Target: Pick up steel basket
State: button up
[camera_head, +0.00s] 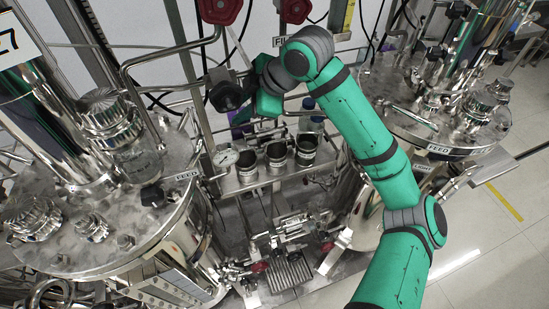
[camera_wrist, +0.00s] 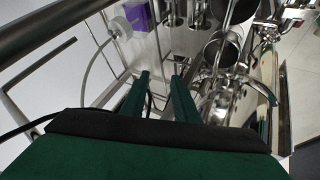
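Several open steel cups stand in a row on a metal rack in the head view, the left one (camera_head: 247,167), the middle one (camera_head: 277,157) and the right one (camera_head: 306,148). I cannot tell whether any of these is the steel basket; nothing else in view is clearly a basket. My gripper (camera_wrist: 162,76) shows two green fingers with a gap between them, open and empty. In the head view its end is behind and above the row of cups, partly hidden by my arm. The wrist view shows an open steel vessel (camera_wrist: 222,50) right of the fingers, not touching them.
Large steel tanks stand left (camera_head: 110,235) and right (camera_head: 430,125) of the rack. A round gauge (camera_head: 226,157) sits beside the left cup. A capped bottle (camera_head: 312,123) stands behind the cups. Pipes and red valve wheels (camera_head: 219,9) crowd the back. Floor (camera_head: 490,255) is clear at right.

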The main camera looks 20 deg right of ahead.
jog(key=s+d+r+n+g+h, duration=0.2)
jog(key=s+d+r+g+h, duration=0.25)
jog(key=s+d, duration=0.45)
send_over(280, 150)
jog(key=shift+t+h, duration=0.35)
jog(key=shift+f, duration=5.7)
grip_shut()
